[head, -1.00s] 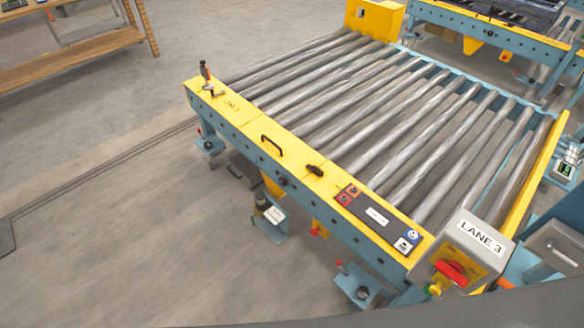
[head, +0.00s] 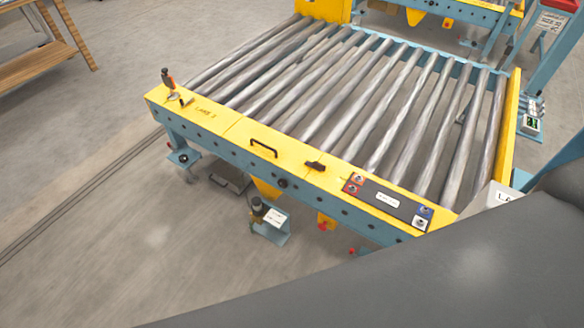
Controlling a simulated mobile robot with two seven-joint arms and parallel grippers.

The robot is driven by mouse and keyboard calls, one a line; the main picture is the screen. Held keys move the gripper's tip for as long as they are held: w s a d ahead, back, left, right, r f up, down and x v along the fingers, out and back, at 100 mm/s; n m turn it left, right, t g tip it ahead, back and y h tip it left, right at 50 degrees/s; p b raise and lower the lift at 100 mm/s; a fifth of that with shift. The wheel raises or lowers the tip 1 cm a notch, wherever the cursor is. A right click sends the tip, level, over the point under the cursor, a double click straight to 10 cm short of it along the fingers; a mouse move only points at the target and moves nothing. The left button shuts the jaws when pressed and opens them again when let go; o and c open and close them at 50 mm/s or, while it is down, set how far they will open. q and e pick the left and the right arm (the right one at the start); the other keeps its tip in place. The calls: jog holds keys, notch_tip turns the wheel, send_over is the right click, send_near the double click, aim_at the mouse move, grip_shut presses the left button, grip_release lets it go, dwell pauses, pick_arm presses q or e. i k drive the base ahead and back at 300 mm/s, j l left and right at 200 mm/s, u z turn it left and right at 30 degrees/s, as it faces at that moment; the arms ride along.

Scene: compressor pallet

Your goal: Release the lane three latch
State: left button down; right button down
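The lane three roller conveyor has a yellow front rail (head: 222,127) printed with a lane label near its left end. An upright latch-like lever (head: 168,80) with an orange and dark handle stands on that left end. A black handle (head: 263,148) and a small dark knob (head: 315,166) sit farther right along the rail. I cannot tell for sure which fitting is the lane three latch. Neither of my grippers shows in the head view, and nothing is seen touching the rail.
A button panel (head: 388,203) lies at the rail's right end. A grey sign box (head: 491,196) there is mostly hidden by a dark grey shape across the lower right. The rollers (head: 330,92) are empty. Floor left of the conveyor is clear; a wooden shelf (head: 45,57) stands upper left.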

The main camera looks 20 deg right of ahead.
aim_at(319, 167)
jog(key=i+j, duration=0.1)
jog(key=j, duration=0.2)
jog(key=i+j, duration=0.15)
jog(key=j, duration=0.2)
jog(key=i+j, duration=0.1)
jog(key=j, duration=0.2)
jog(key=i+j, duration=0.1)
jog(key=j, duration=0.25)
jog(key=z, duration=0.05)
